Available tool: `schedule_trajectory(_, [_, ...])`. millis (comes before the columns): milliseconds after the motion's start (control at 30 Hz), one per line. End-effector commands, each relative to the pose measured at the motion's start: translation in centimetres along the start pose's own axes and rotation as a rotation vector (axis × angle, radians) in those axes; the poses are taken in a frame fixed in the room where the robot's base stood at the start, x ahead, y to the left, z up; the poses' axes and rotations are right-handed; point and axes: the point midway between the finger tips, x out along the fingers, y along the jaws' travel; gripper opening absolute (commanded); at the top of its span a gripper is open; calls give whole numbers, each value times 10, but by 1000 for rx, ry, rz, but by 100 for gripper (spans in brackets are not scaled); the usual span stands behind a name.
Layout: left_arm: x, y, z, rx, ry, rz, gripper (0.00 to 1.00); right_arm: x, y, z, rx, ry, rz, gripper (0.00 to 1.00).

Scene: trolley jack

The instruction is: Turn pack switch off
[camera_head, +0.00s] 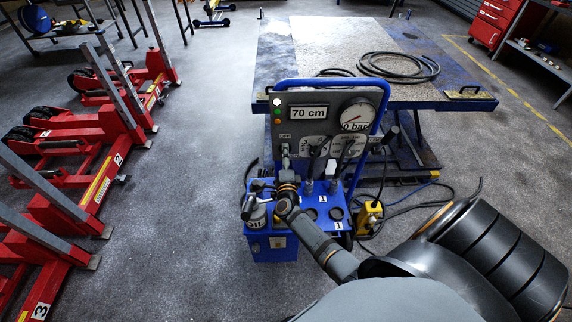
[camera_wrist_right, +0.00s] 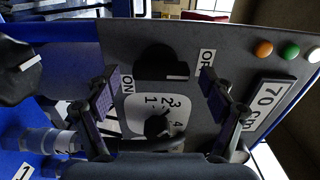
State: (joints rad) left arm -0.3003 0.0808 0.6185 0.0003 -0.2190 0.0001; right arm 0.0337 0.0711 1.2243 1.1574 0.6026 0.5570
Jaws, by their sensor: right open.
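The blue power pack (camera_head: 270,246) stands on the floor in the head view, its grey upright panel (camera_head: 300,97) showing a 70 cm display and a 0 bar gauge. In the right wrist view a black rotary switch (camera_wrist_right: 162,64) with a white mark sits on the panel between ON and OFF labels. My right gripper (camera_wrist_right: 158,88) is open, its two fingers apart on either side of the switch, in front of the panel. I cannot tell whether they touch it. My right arm hides part of the pack in the head view. My left gripper is not in view.
Below the switch in the wrist view is a numbered selector knob (camera_wrist_right: 158,123); another black knob (camera_wrist_right: 14,72) is at the left. A blue lift table (camera_head: 415,104) stands behind the pack. Red column lifts (camera_head: 120,135) line the left. Cables lie on the floor right of the pack.

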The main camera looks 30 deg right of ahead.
Motion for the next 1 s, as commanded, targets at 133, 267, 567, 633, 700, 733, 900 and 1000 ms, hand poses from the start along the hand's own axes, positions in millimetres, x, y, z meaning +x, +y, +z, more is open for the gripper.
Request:
schedule_trajectory(133, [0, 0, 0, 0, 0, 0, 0, -39, 2, 0, 1, 0, 4, 83])
schedule_trajectory(267, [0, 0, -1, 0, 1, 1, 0, -69, 2, 0, 1, 0, 5, 83])
schedule_trajectory(567, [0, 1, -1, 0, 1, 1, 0, -101, 0, 0, 0, 0, 1, 83])
schedule_trajectory(633, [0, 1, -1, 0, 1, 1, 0, -102, 0, 0, -1, 0, 1, 83])
schedule_trajectory(700, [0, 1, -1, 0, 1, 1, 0, -101, 0, 0, -1, 0, 1, 83])
schedule_trajectory(733, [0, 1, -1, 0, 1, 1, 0, -101, 0, 0, -1, 0, 1, 83])
schedule_trajectory(900, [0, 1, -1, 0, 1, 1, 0, -101, 0, 0, 0, 0, 1, 83])
schedule_trajectory(1000, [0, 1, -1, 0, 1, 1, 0, -101, 0, 0, -1, 0, 1, 83])
